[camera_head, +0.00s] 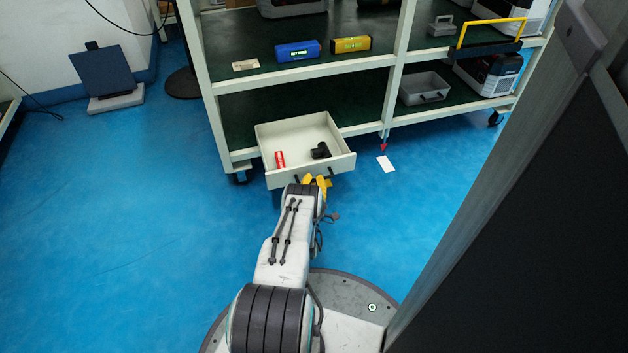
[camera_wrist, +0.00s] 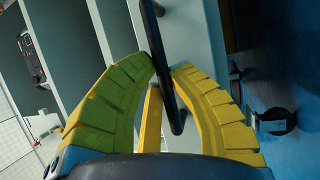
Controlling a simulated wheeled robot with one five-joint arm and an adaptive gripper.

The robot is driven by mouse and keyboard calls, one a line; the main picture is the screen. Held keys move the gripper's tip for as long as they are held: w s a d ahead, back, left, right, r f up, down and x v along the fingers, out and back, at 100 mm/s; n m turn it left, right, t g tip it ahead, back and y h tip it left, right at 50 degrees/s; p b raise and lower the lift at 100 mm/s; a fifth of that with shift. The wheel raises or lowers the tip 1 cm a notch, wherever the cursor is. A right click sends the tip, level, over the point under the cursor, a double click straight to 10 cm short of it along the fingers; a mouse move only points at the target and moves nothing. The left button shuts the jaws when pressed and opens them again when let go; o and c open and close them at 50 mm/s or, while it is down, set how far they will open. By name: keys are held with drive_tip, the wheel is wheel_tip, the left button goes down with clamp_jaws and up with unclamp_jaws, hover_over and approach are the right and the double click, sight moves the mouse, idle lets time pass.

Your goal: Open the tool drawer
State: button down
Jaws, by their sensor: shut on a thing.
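The tool drawer (camera_head: 342,165) is a cream tray-like drawer that stands pulled out from the lower left of the rack in the head view. Inside it lie a red item (camera_head: 280,159) and a black item (camera_head: 320,151). My gripper (camera_head: 316,182) is at the drawer's front face. In the wrist view, the yellow fingers of my gripper (camera_wrist: 165,70) are closed around the dark bar handle (camera_wrist: 160,62). The drawer's light front panel (camera_wrist: 187,35) shows behind the handle. The fingers partly hide the handle in the head view.
The rack (camera_head: 295,75) holds a blue box (camera_head: 297,51), a yellow box (camera_head: 351,44) and a grey bin (camera_head: 424,88). A white card (camera_head: 385,164) lies on the floor right of the drawer. A dark panel (camera_head: 530,210) fills the right side. Blue floor (camera_head: 120,220) at left is clear.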

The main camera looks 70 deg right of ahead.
drive_tip(key=c, duration=1.1)
unclamp_jaws()
